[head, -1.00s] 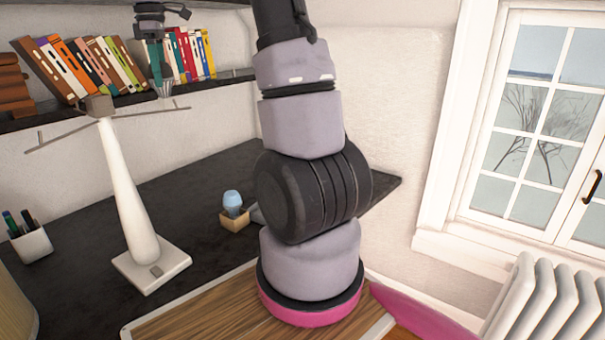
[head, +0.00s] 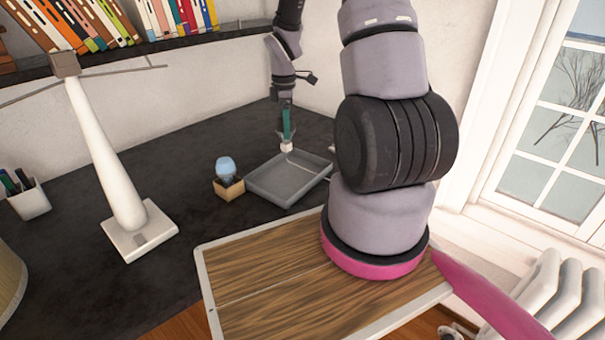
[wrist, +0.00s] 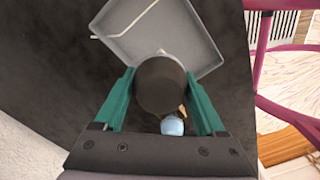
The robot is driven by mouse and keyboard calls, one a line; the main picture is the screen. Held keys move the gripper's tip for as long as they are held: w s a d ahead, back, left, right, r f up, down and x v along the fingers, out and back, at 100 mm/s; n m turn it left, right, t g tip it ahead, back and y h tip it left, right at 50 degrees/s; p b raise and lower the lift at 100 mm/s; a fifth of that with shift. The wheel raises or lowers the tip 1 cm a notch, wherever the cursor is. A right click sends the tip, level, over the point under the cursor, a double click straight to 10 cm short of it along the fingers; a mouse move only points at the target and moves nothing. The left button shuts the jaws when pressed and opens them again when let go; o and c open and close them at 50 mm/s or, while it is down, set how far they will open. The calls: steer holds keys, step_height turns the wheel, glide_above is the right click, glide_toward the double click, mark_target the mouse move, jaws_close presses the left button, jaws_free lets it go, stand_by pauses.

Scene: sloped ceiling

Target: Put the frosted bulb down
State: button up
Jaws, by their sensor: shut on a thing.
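My gripper (head: 287,136) points down over the dark desk, near the far edge of a grey tray. It is shut on the frosted bulb (head: 286,147), whose whitish end shows below the fingers. In the wrist view, a dark round part (wrist: 162,86) of the held thing sits between the green fingers, with a little white (wrist: 163,53) beyond it. The grey tray (head: 266,196) also shows in the wrist view (wrist: 200,48), partly behind the held bulb. I cannot tell whether the bulb touches the tray.
A pale blue bulb (head: 226,167) stands in a small wooden holder (head: 229,189) left of the tray. A thin white bent rod (wrist: 125,27) lies across the tray. A white lamp stand (head: 118,165) and a pen cup (head: 29,201) stand further left. Desk between them is bare.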

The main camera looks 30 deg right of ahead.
mark_target(289, 151)
steer(key=f, duration=0.5)
steer(key=shift+s+d+f, duration=0.15)
steer(key=shift+d+f, duration=0.15)
steer(key=shift+f, duration=2.4)
steer(key=shift+f, duration=0.1)
steer(key=o, duration=1.3)
step_height(289, 151, up, 13)
steer(key=shift+f, duration=0.1)
steer(key=r+m, duration=0.1)
steer(key=r, duration=0.2)
steer(key=s+r+m+t, duration=0.1)
steer(key=r, duration=0.2)
steer(key=s+a+r+m, duration=0.1)
steer(key=r, duration=0.2)
steer(key=shift+r+m, duration=0.1)
steer(key=shift+m, duration=0.3)
steer(key=s+a+r+m+t+y, duration=0.1)
steer(key=s+a+r+m+t, duration=0.2)
steer(key=s+r+m, duration=0.4)
steer(key=s+a+r+m+t+y, duration=0.1)
steer(key=s+a+r+m+t, duration=0.2)
steer(key=s+r+m, duration=0.5)
steer(key=a+v, duration=0.1)
steer(key=v, duration=0.6)
steer(key=shift+s+a+r, duration=0.3)
steer(key=shift+s+a, duration=0.05)
